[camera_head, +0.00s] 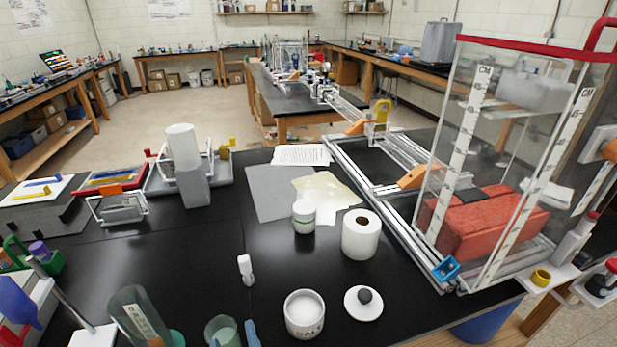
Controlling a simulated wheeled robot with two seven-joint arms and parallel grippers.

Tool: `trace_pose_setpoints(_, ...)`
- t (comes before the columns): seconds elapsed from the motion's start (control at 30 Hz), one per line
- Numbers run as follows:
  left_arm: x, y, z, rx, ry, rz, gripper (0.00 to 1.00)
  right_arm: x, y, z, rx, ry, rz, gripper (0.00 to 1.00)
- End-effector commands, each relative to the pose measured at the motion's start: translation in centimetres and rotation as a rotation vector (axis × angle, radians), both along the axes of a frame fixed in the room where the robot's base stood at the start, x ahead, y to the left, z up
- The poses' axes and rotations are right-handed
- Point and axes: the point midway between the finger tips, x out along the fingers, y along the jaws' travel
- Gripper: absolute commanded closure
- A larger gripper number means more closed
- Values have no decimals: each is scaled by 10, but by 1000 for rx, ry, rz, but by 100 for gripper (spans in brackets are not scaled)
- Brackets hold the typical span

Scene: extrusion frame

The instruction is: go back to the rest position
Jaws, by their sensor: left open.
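My left gripper (233,340) shows only as two blue fingertips at the bottom edge, left of the middle. They are apart, with nothing seen held between them; the rest of that arm is out of view. A clear glass beaker (222,330) is right beside the fingertips; whether they touch it I cannot tell. My right gripper is not in view. The aluminium extrusion frame (378,218) lies on the black bench at the right, with a clear tall tank holding red blocks (495,225) at its near end.
A paper roll (361,235) and a white tub (304,216) stand farther back. The black bench (190,260) is clear at centre left.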

Motion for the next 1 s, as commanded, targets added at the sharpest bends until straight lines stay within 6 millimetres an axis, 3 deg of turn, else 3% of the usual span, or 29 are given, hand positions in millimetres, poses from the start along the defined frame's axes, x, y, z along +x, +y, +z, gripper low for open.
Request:
trace_pose_setpoints(0.27,-12,43,-57,-538,60,260,36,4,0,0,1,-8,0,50)
trace_pose_setpoints(0.5,-43,70,-112,-1153,60,674,36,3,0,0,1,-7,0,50)
trace_pose_setpoints(0.7,-73,69,-139,-1635,15,1106,36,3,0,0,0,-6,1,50)
trace_pose_setpoints(0.87,-96,55,-144,-1949,-28,1494,36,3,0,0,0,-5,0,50)
trace_pose_setpoints(0.9,-99,51,-152,-1990,-32,1570,36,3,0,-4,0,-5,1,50)
trace_pose_setpoints(1.0,-95,50,-202,-1960,-18,1583,36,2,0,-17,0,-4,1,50)
